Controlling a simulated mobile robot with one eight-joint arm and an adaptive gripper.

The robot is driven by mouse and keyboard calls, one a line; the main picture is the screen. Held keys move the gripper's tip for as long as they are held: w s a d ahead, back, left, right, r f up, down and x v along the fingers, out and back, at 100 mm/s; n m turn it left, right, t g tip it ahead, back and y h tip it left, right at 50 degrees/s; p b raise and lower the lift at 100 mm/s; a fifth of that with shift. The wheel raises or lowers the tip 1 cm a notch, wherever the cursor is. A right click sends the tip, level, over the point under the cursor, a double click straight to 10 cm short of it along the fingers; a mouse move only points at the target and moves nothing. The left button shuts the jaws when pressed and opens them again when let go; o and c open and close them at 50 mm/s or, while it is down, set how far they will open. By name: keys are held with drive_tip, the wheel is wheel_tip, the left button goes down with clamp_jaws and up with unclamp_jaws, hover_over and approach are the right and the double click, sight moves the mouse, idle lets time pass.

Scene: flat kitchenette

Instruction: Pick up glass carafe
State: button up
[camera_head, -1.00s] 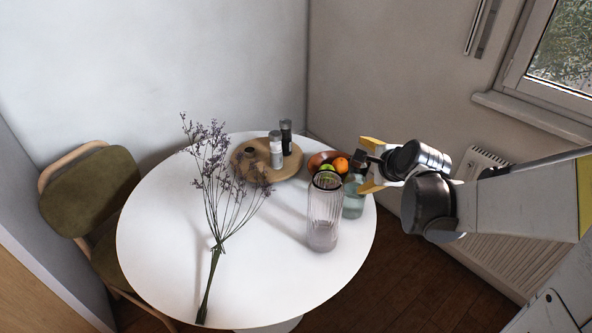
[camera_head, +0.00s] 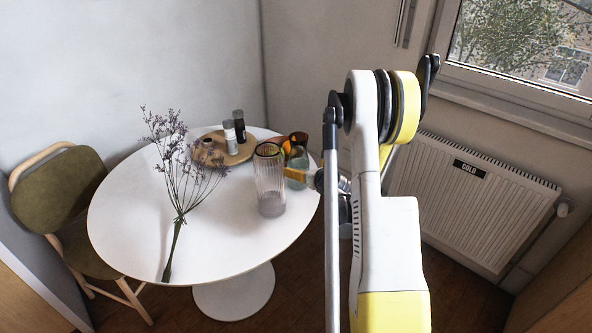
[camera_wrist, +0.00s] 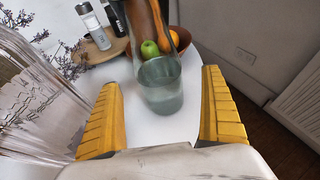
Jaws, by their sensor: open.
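The glass carafe (camera_head: 298,158) stands at the table's right edge, behind the ribbed glass vase. In the wrist view its blue-green lower part (camera_wrist: 160,92) shows between my fingers, with a brown, amber-like part (camera_wrist: 147,28) rising above it. My gripper (camera_wrist: 160,80) is open, with one yellow finger on each side of the carafe and visible gaps to both. I cannot tell whether the carafe is fully between the fingertips or just beyond them.
The ribbed glass vase (camera_head: 270,182) stands close left of the gripper. Behind are a fruit bowl (camera_wrist: 183,38) and a wooden board (camera_head: 215,152) with shakers. Dried flowers (camera_head: 176,220) lie on the white table (camera_head: 130,220). A radiator (camera_head: 480,200) is at right.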

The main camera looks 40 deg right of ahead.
sight(298, 164)
drive_tip(key=b+x, duration=0.2)
drive_tip(key=x, duration=0.4)
drive_tip(key=shift+a+f+b, duration=0.15)
drive_tip(key=shift+f+b, duration=0.05)
drive_tip(key=shift+b, duration=0.1)
drive_tip(key=shift+w, duration=0.3)
drive_tip(key=c, duration=1.5)
drive_tip(key=shift+r, duration=0.2)
